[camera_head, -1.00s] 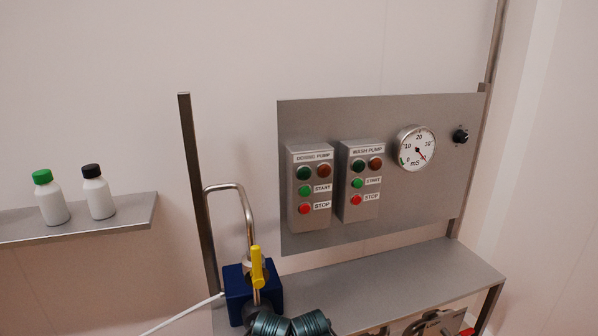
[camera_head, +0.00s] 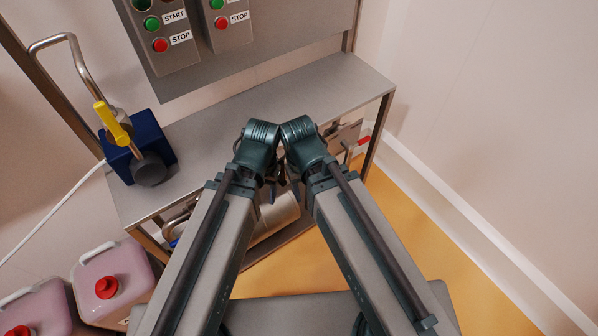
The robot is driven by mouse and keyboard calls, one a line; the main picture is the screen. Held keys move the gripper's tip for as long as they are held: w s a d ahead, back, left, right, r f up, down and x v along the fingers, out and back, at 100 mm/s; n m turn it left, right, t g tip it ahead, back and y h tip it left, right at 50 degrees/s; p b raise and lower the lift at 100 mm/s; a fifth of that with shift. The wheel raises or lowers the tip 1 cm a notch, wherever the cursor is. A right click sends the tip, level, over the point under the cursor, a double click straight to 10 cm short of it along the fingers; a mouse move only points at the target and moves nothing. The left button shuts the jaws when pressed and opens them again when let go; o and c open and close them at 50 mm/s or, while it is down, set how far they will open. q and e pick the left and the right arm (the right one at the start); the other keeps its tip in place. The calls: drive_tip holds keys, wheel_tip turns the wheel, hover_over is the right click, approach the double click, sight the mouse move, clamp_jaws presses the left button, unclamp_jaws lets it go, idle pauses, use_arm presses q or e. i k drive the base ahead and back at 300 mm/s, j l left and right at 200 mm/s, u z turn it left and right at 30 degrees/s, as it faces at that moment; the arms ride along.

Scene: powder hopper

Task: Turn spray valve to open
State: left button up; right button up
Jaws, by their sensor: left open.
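A yellow lever (camera_head: 113,124) stands tilted on the pipe above a blue pump block (camera_head: 150,138) at the left of the steel bench. A red handle (camera_head: 363,141) shows on a fitting under the bench's right end. I cannot tell which of these is the spray valve; no label shows. My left gripper (camera_head: 271,189) is open, small and partly hidden by its own arm, at the bench's front edge, well right of the yellow lever and left of the red handle. My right gripper (camera_head: 294,182) is close beside it, mostly hidden behind its wrist. Neither visibly touches a handle.
A metal cylinder (camera_head: 283,218) lies under the bench. Pink containers with red caps (camera_head: 107,287) stand at lower left. The orange floor (camera_head: 420,240) is open at right.

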sight(282, 181)
drive_tip(key=l+u, duration=0.2)
drive_tip(key=l, duration=0.2)
drive_tip(key=k+l+u, duration=0.2)
drive_tip(key=l, duration=0.2)
drive_tip(key=k+l+u, duration=0.2)
drive_tip(key=l, duration=0.2)
drive_tip(key=l+u, duration=0.2)
drive_tip(key=l, duration=0.2)
drive_tip(key=k+l+u, duration=0.2)
drive_tip(key=k+l, duration=0.05)
drive_tip(key=l, duration=0.05)
